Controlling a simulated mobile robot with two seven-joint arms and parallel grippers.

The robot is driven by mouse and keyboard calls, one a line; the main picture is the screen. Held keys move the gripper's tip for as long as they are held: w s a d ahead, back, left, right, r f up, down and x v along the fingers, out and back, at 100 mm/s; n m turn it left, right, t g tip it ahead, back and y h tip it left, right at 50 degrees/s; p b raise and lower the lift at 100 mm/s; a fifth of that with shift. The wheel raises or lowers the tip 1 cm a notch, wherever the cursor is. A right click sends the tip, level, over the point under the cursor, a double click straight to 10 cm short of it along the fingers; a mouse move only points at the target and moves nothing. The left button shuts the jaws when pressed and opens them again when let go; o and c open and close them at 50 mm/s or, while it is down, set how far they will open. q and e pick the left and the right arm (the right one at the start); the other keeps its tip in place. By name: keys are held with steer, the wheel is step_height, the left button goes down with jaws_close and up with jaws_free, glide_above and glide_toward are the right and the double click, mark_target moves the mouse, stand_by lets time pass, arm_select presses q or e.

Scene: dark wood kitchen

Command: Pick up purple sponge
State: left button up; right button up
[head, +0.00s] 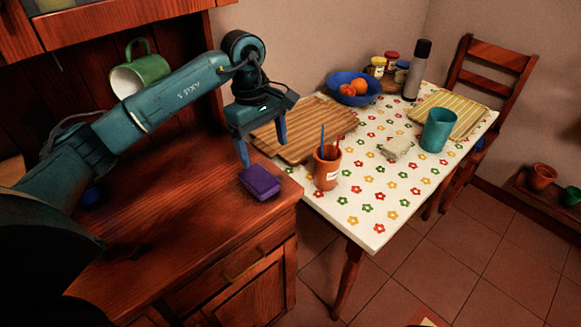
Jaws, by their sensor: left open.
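The purple sponge (260,182) lies on the wooden counter (190,225), close to its right front corner. It is a small dark purple block. My left gripper (263,150) hangs just above the sponge with its fingers pointing down. The fingers are apart and nothing shows between them. One fingertip comes close to the sponge's top left edge; I cannot tell whether it touches. My right gripper is not in view.
A flowered table (362,215) stands right of the counter, with a cutting board (310,135), terracotta cup (327,170), cloth (397,149), teal cup (437,130) and blue bowl (345,95). A green and white mug (140,70) is behind my left arm. The counter front is clear.

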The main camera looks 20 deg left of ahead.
arm_select(q)
steer(key=w+a+r+y, duration=0.1)
steer(key=a+r, duration=0.1)
steer(key=a, duration=0.1)
glide_above(258, 177)
steer(key=shift+y, duration=0.3)
steer(key=f, duration=0.7)
steer(key=shift+w+a+p, duration=0.15)
steer(key=shift+w+p, duration=0.05)
steer(key=shift+p, duration=0.2)
steer(key=shift+s+d+f+p, duration=0.1)
steer(key=shift+f+p, duration=0.25)
steer(key=shift+f, duration=1.2)
steer(key=shift+s+d+f+p, duration=0.1)
steer(key=shift+f+p, duration=0.2)
steer(key=shift+f, duration=1.2)
steer(key=shift+c, duration=0.2)
steer(key=c, duration=1)
